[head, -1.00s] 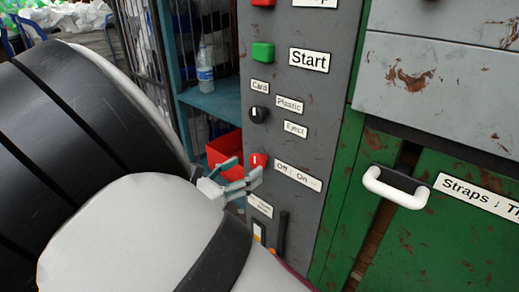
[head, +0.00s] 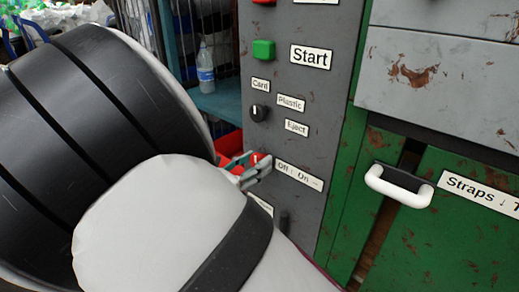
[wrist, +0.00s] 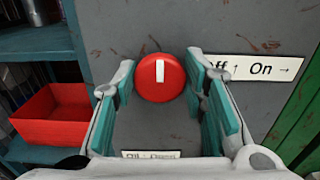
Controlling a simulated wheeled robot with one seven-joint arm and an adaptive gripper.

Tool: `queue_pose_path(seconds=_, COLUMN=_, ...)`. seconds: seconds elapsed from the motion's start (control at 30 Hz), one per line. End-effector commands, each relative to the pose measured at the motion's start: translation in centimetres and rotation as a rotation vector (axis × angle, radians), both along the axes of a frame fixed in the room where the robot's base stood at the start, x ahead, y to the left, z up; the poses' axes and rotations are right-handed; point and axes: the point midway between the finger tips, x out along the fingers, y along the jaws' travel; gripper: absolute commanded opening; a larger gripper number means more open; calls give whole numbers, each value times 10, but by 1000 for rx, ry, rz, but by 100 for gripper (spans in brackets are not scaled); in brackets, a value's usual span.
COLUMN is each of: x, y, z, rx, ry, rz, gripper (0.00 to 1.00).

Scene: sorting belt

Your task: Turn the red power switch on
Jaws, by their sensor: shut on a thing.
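The red power switch (wrist: 160,78) is a round knob on the grey panel, with a white mark pointing straight up. The label beside it (wrist: 255,67) reads Off with an up arrow and On with a right arrow, so the mark points to Off. My gripper (wrist: 161,72) has one finger on each side of the knob and is shut on it. In the head view, my gripper (head: 252,172) is at the panel, and the red switch (head: 256,159) is partly hidden by its fingers.
Above are a black Card/Plastic/Eject selector (head: 259,113) and a green Start button (head: 263,50). A red bin (wrist: 52,117) stands on the teal shelf to the left. A white drawer handle (head: 398,187) juts out at the right. My arm covers the lower left.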

Motion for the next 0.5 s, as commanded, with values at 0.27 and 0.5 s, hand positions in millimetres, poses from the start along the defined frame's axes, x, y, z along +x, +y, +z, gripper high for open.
queue_pose_path(seconds=0.27, x=0, y=0, z=0, rx=46, ry=-34, rz=0, gripper=11)
queue_pose_path(seconds=0.5, x=-1, y=-1, z=-1, rx=171, ry=-131, rz=-1, gripper=11)
